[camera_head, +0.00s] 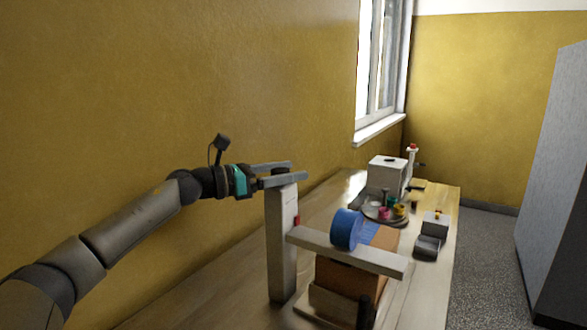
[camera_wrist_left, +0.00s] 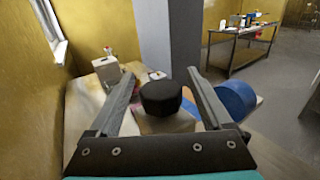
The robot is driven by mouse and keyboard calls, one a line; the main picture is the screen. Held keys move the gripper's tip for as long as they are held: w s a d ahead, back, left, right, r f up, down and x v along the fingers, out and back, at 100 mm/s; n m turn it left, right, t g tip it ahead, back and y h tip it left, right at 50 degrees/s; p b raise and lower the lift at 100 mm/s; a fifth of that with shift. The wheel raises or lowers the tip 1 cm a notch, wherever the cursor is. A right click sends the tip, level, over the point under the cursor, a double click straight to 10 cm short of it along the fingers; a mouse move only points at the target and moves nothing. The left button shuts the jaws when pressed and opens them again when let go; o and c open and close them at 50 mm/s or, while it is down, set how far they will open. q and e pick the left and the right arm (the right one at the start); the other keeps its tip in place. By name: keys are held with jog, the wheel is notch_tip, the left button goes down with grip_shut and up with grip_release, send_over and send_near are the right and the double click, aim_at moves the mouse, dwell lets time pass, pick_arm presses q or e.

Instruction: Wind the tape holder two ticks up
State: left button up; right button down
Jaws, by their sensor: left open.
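The tape holder is a pale upright post (camera_head: 282,245) on the table, with a pale crossbar (camera_head: 350,252) reaching right. A blue tape roll (camera_head: 345,228) sits at the crossbar and also shows in the left wrist view (camera_wrist_left: 236,98). A small red mark (camera_head: 297,220) is on the post's side. A round black knob (camera_wrist_left: 161,98) tops the post. My left gripper (camera_head: 297,170) is open at the post's top. In the left wrist view the knob lies between its spread fingers, with gaps on both sides. Contact is not visible. My right gripper is out of view.
A brown box (camera_head: 340,284) stands under the crossbar. Farther along the wooden table (camera_head: 205,300) are a round tray (camera_head: 372,215) with coloured items, a white machine (camera_head: 388,174) and a grey-white device (camera_head: 430,245). The yellow wall runs close on the left.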

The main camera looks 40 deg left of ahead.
pick_arm(q)
jog(key=shift+x, duration=0.8)
grip_shut()
dwell(0.4)
jog(key=shift+p, duration=0.3)
jog(key=shift+a+r+n+t+y+p, duration=0.1)
jog(key=shift+n+t+y+p, duration=0.4)
jog(key=shift+n+y+p, duration=0.45)
jog(key=shift+w+a+n+y+p, duration=0.1)
jog(key=shift+a+n+y+p, duration=0.2)
jog(key=shift+n+y+p, duration=1.75)
jog(key=shift+a+m+y+p, duration=0.2)
jog(key=shift+y+p, duration=1.05)
jog(key=shift+p, duration=2.25)
jog(key=shift+w+a+n+y+p, duration=0.1)
jog(key=shift+a+n+y+p, duration=0.25)
jog(key=shift+n+y+p, duration=1.75)
